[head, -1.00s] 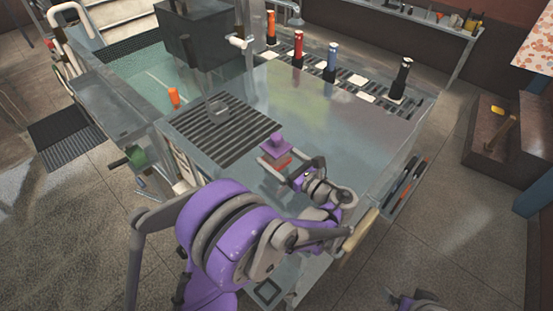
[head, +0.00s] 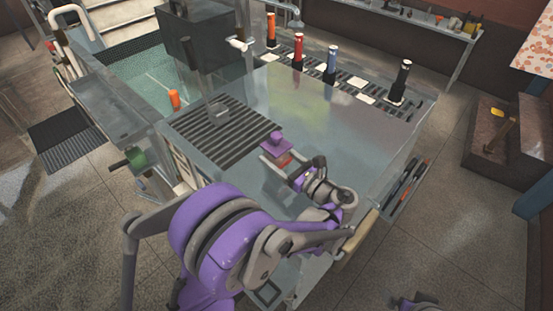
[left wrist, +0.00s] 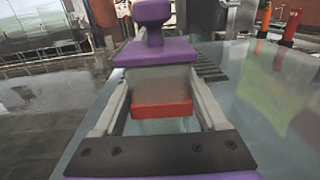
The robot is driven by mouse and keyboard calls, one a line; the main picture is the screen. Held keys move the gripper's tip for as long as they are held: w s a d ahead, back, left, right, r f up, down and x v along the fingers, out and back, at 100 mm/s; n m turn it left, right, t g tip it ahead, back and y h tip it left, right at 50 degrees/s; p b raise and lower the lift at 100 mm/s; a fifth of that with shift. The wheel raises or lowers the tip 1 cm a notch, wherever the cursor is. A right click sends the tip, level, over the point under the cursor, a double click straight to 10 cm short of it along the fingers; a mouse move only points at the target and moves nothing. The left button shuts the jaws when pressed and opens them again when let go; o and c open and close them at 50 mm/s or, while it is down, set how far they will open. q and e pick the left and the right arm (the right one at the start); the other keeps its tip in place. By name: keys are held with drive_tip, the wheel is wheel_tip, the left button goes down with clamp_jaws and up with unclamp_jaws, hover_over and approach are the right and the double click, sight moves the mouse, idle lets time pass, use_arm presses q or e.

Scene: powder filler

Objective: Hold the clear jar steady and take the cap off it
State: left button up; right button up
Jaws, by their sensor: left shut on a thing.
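The clear jar (left wrist: 160,87) stands upright between the fingers of my left gripper (left wrist: 158,105), with red stuff low inside it. My left gripper (head: 277,162) is shut on the jar's sides, below the cap. The purple cap (left wrist: 155,50) has a square flange and a round knob and sits on top of the jar. The cap (head: 275,138) also shows in the head view, over the metal worktop. I cannot tell whether the jar's bottom touches the worktop. A small purple and grey part of my right arm shows at the bottom edge; its fingers cannot be made out.
The worktop (head: 300,115) is clear around the jar. A slotted grate (head: 215,130) lies to its left, under a dark machine (head: 195,40). Several coloured cylinders, such as a red one (head: 298,48) and a black one (head: 400,80), stand along the back edge.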

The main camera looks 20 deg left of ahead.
sight(277, 135)
use_arm(q)
wheel_tip(277, 135, up, 9)
drive_tip(key=shift+r, duration=0.1)
drive_tip(key=o, duration=0.9)
clamp_jaws()
